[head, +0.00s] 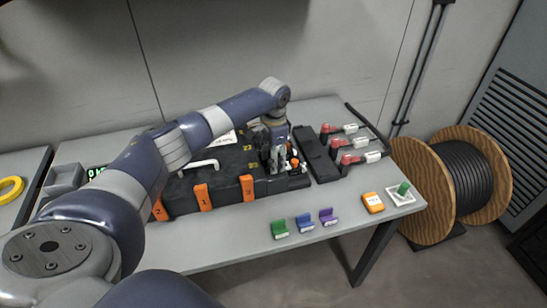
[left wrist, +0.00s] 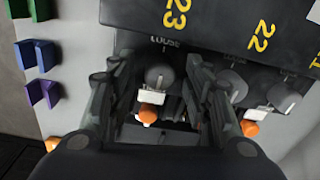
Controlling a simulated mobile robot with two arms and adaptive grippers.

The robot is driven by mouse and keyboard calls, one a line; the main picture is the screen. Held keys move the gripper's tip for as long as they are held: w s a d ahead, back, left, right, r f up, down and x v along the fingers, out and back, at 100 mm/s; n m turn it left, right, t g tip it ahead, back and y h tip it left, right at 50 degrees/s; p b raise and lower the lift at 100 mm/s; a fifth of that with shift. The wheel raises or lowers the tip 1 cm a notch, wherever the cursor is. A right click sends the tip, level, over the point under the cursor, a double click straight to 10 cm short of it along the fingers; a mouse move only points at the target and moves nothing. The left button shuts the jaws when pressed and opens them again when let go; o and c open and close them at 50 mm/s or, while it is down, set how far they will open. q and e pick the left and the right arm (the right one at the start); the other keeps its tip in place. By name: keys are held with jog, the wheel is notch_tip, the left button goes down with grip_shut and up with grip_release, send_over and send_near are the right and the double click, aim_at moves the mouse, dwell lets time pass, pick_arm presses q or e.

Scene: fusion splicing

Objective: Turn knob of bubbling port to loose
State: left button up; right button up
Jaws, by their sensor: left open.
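A black case with yellow numbers (head: 228,162) lies on the table in the head view. In the left wrist view a grey round knob (left wrist: 158,75) sits on its edge below the number 23, beside a "loose" label (left wrist: 164,42). A white tag (left wrist: 151,97) and an orange port part (left wrist: 147,113) lie just below this knob. My left gripper (head: 275,165) is open, pointing down at the case's right end. In the left wrist view its fingers (left wrist: 155,72) stand on either side of the knob; contact cannot be told. I cannot see bubbling. My right gripper is not in view.
More grey knobs (left wrist: 284,97) sit along the edge near number 22. A black block (head: 317,154) and red-and-white connectors (head: 349,159) lie right of the case. Green (head: 279,229), blue (head: 305,223) and purple (head: 328,217) clips stand in front on clear table. A cable spool (head: 425,190) stands right.

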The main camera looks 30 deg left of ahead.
pick_arm(q)
jog(key=shift+c, duration=0.8)
jog(key=c, duration=0.9)
jog(key=shift+r+n+p, duration=0.15)
jog(key=shift+n+p, duration=0.45)
jog(key=shift+p, duration=0.35)
jog(key=shift+n+p, duration=0.7)
jog(key=shift+p, duration=0.15)
jog(key=shift+n+p, duration=0.95)
jog(key=shift+n, duration=0.05)
jog(key=shift+n+p, duration=0.6)
jog(key=shift+n, duration=0.2)
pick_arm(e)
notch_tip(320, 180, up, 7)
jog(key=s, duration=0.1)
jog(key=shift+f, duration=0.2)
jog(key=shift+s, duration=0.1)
